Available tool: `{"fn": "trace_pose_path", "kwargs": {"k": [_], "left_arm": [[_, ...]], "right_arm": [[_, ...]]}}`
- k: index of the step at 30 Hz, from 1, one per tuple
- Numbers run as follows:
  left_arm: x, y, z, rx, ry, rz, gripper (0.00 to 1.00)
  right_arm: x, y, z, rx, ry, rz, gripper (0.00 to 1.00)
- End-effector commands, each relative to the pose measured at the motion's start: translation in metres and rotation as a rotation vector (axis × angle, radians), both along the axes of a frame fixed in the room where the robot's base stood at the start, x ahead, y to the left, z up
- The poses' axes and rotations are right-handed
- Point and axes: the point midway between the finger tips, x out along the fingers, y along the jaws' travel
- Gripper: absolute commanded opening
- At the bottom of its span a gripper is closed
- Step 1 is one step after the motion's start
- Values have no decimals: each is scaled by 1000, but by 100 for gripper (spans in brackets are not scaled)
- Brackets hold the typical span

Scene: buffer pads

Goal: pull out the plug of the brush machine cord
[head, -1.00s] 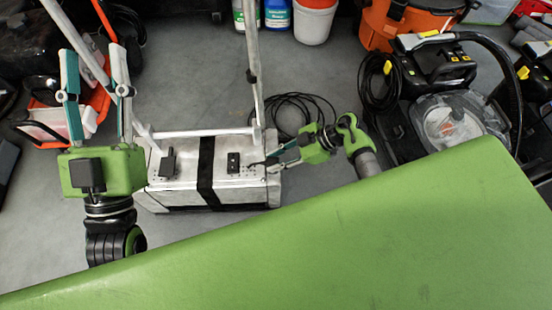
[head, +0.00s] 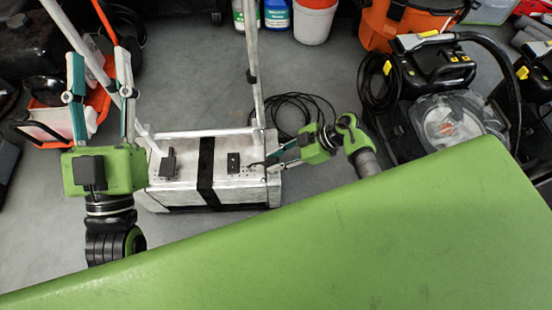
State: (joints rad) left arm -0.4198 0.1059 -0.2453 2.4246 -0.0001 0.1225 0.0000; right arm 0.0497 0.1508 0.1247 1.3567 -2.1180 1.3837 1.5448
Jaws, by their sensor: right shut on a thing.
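The brush machine (head: 180,187) is a silver box with a black band and a pale tubular handle (head: 252,75), standing on the grey floor. Its black cord (head: 303,100) lies in loops behind its right end. My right gripper (head: 258,163) reaches in from the right at the machine's top, beside a small black socket block (head: 233,162). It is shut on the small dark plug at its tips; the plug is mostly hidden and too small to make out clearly. My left gripper (head: 99,58) is open and empty, its fingers pointing up, left of the machine.
A green surface (head: 350,240) fills the foreground. An orange-and-white bin (head: 50,125) is behind my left gripper. Bottles and a bucket (head: 314,20) stand at the back. Black vacuum machines (head: 440,90) stand at right.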

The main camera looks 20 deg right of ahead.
Motion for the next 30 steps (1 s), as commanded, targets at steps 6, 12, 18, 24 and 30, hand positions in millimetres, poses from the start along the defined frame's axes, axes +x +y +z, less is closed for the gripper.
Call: {"fn": "trace_pose_path", "kwargs": {"k": [6,12,18,24,30], "left_arm": [[3,0,-6,9,32,3,40],[6,0,-11,17,58,4,40],[9,0,-16,24,85,6,40],[12,0,-21,33,112,8,40],[14,1,-27,41,141,10,40]], "right_arm": [[0,0,0,0,-1,1,0],[0,0,1,0,-1,1,0],[0,0,1,0,-1,1,0],[0,0,1,0,0,1,0],[0,0,0,0,0,1,0]]}}
